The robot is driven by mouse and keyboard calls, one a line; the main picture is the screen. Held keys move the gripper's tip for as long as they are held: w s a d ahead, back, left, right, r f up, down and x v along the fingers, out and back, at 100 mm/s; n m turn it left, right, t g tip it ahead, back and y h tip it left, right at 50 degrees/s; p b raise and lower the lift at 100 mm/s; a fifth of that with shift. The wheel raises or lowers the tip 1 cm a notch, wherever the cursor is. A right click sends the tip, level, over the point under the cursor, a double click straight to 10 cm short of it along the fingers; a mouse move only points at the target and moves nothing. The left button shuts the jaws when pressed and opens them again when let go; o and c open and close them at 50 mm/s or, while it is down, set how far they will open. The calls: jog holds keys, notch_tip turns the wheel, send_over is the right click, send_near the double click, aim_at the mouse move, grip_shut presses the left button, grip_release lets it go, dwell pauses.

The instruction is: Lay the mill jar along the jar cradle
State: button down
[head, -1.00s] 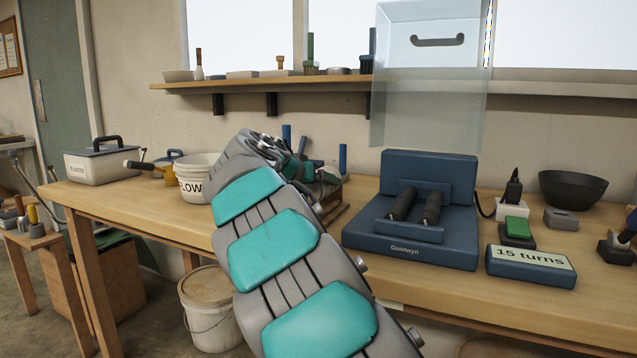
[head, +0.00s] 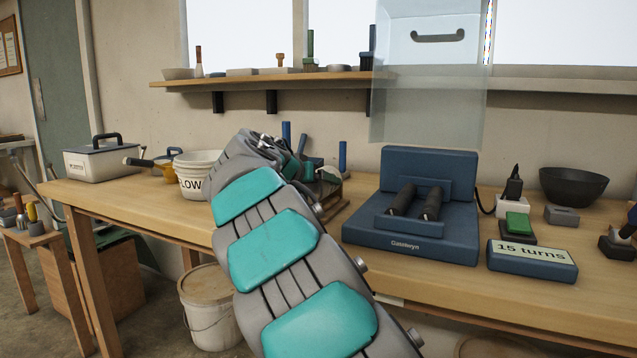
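A blue roller mill (head: 459,245) marked "Gatelwyn" stands on the bench right of my arm. Two dark rollers (head: 431,203) lie side by side on it, with nothing resting on them. I cannot make out a mill jar. A wooden stand (head: 335,212) shows partly behind my arm; I cannot tell whether it is the jar cradle. My arm rises through the middle of the view and bends away near its top. My gripper's fingers are not visible, so I cannot see whether it holds anything.
A clear guard (head: 425,110) hangs above the mill. A "15 turns" block (head: 531,260), green switch (head: 517,223) and black bowl (head: 573,187) stand to its right. A white tub (head: 195,172) and lidded box (head: 101,163) stand at left. The bench's front left is clear.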

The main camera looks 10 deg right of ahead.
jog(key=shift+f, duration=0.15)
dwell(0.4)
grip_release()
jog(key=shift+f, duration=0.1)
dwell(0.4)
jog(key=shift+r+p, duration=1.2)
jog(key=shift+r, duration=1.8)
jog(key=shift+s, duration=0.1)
